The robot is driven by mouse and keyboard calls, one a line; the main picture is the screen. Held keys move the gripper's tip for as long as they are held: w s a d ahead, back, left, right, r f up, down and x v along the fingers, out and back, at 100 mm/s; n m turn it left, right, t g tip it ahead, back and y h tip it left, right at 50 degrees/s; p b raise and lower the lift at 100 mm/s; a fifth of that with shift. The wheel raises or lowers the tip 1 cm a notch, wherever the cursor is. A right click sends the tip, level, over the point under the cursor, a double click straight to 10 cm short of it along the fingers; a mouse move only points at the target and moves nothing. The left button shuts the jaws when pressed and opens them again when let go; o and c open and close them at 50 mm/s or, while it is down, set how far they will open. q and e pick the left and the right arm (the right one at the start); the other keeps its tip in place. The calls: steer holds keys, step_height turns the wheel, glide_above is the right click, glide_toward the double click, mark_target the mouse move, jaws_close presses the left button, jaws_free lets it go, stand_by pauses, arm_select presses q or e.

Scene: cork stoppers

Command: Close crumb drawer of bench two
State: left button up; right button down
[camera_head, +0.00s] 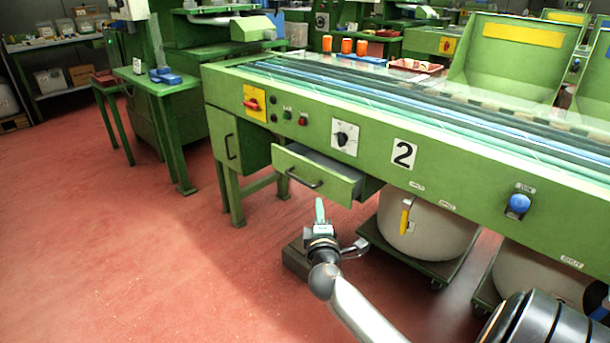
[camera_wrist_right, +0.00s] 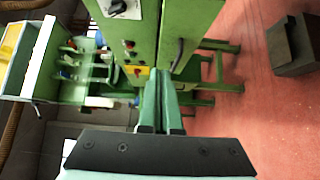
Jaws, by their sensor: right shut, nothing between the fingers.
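The crumb drawer (camera_head: 308,176) of bench two (camera_head: 380,147) is a green box with a dark bar handle (camera_head: 305,178). It sticks out from under the bench front, its grey inside partly showing. My right gripper (camera_head: 320,204) is shut and empty, pointing up, in front of and below the drawer front in the head view. In the right wrist view its fingers (camera_wrist_right: 160,100) point towards the green bench, and the drawer handle (camera_wrist_right: 178,55) shows beyond the tips. I cannot tell whether they touch the drawer. My left gripper is out of view.
A green cupboard door (camera_head: 227,140) stands left of the drawer. A round bin (camera_head: 425,225) on a wheeled base is right of it, under the bench. A dark block (camera_head: 298,258) is on the floor behind my right wrist. Red floor is clear on the left.

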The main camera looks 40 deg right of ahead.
steer(key=b, duration=0.3)
glide_toward(324, 170)
steer(key=x, duration=0.5)
steer(key=shift+w+a+f, duration=0.1)
steer(key=shift+w+a, duration=0.05)
steer(key=shift+w, duration=0.3)
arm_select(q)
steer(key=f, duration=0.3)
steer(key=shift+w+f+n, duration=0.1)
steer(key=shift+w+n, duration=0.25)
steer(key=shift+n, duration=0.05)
arm_select(e)
steer(key=shift+d, duration=0.35)
steer(key=shift+d, duration=0.1)
steer(key=d+b, duration=0.1)
steer(key=d, duration=0.4)
steer(key=shift+w+b, duration=0.2)
steer(key=shift+b, duration=0.15)
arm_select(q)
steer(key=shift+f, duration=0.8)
arm_select(e)
steer(key=shift+d, duration=0.15)
